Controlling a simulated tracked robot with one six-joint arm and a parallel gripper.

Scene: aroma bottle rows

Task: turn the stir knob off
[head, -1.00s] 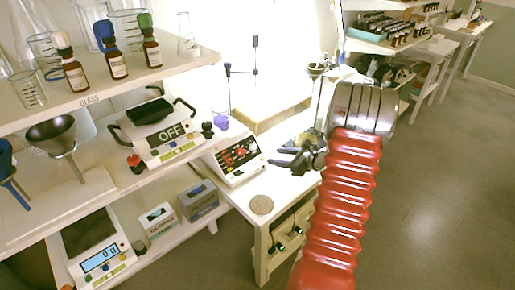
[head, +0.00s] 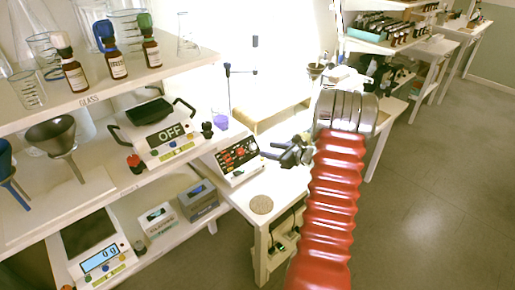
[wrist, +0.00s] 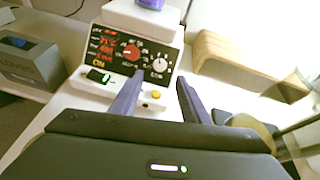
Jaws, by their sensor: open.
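The stirrer hotplate (head: 232,172) stands on the white bench in the head view, with a dark sloped control panel. In the wrist view the panel (wrist: 112,35) shows red lit readouts, a red knob (wrist: 131,52) and a white knob (wrist: 159,65) to its right. The knob labels are too small to read, so I cannot tell which is stir. My gripper (head: 270,152) is open and empty, just right of the panel. In the wrist view its two fingers (wrist: 157,92) point at the panel, with the white knob between and beyond their tips, apparently untouched.
A purple item (wrist: 152,3) sits on top of the hotplate. A wooden block (wrist: 250,65) stands to the right. A round cork-like disc (head: 261,204) lies near the bench front. The floor at right is clear.

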